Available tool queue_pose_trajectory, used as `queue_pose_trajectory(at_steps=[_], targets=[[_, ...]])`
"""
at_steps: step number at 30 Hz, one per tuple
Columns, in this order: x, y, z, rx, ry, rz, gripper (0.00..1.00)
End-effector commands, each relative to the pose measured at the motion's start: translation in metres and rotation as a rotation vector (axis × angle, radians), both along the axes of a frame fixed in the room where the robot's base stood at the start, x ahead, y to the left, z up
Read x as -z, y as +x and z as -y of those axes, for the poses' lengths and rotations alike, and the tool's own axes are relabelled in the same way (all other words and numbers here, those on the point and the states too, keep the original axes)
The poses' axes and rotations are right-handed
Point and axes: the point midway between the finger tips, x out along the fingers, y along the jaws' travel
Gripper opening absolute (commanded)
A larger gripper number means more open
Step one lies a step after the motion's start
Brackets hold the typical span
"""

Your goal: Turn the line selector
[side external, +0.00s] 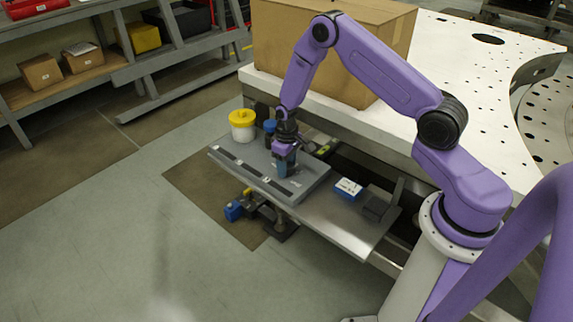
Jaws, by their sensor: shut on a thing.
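My gripper (284,154) points down over the grey plate (240,167) on the low metal shelf. It is shut on a dark blue-grey upright piece (282,168) that stands on the plate, which I take to be the line selector. The fingers hide the piece's upper part. I cannot tell which way the selector is turned, as it is small in this view. A dark strip with small light marks runs along the plate's front edge.
A yellow-lidded white tub (242,125) and a dark blue-capped container (269,131) stand behind the plate. A blue-and-white box (348,189) and a dark block (375,207) lie to the right. A large cardboard box (345,50) sits on the perforated table (470,75) above.

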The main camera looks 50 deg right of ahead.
Motion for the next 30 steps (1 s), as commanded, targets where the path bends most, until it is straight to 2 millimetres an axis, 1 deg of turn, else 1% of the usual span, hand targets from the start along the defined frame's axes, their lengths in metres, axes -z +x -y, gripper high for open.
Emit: queue_pose_trajectory(at_steps=[4,10,26,27,29,30], targets=[[-0.0004,-0.0003,-0.0005,0.082,0.000,-0.001,0.18],[-0.0004,-0.0004,-0.0003,0.149,0.000,-0.002,0.18],[-0.0003,-0.0005,-0.0002,0.175,0.000,-0.002,0.18],[-0.0003,-0.0005,-0.0002,0.174,0.000,-0.002,0.55],[-0.0002,-0.0005,-0.0002,0.174,0.000,-0.002,0.74],[-0.0002,-0.0005,-0.0002,0.174,0.000,-0.002,0.74]])
